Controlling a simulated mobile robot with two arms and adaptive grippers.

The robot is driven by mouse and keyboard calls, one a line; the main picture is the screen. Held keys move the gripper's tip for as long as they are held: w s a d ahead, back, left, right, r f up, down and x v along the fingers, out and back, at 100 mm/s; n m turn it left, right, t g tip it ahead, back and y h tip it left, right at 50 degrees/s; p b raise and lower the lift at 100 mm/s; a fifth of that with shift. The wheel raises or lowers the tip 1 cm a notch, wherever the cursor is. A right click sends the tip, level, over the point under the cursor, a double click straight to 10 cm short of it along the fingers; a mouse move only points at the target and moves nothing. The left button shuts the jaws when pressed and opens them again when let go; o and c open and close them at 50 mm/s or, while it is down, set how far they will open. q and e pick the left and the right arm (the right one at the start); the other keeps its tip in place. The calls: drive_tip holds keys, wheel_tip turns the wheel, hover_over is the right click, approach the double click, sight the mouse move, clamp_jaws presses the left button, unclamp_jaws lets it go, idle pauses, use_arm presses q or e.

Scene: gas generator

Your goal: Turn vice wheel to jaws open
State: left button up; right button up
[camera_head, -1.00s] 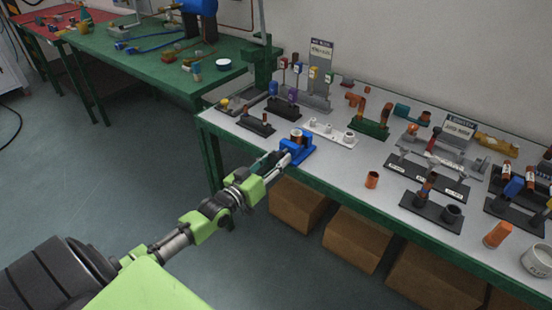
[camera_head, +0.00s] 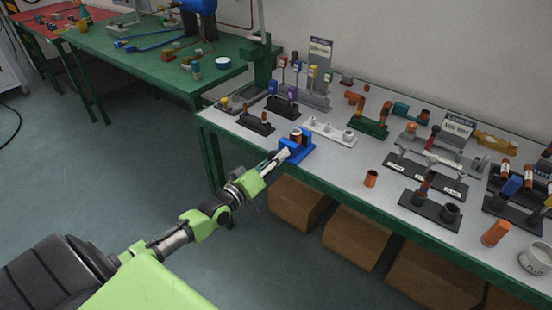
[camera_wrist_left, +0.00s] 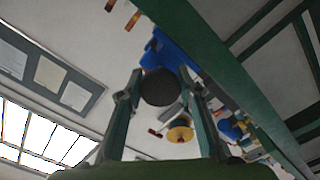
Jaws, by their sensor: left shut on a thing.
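The blue vice (camera_head: 303,150) stands at the front edge of the white table. A small copper-coloured piece (camera_head: 296,134) shows at its top. My left gripper (camera_head: 281,156) reaches the front of the vice from the lower left. In the left wrist view, the dark round vice wheel (camera_wrist_left: 160,87) sits between the two fingers, with the blue vice body (camera_wrist_left: 177,53) behind it. The fingers are shut on the wheel. The head view hides most of the wheel behind the gripper. I cannot tell how far apart the jaws are. My right gripper is not in view.
The white table (camera_head: 340,160) holds black stands with fittings, a white holder (camera_head: 328,132) behind the vice and a loose copper cup (camera_head: 371,178) to its right. Cardboard boxes (camera_head: 297,202) sit under the table. A green table (camera_head: 130,50) stands at the far left.

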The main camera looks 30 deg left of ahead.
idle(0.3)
use_arm(q)
drive_tip(key=o, duration=1.1)
drive_tip(key=shift+s+f, duration=0.1)
drive_tip(key=shift+s, duration=0.35)
drive_tip(key=s+a, duration=0.1)
drive_tip(key=s, duration=1)
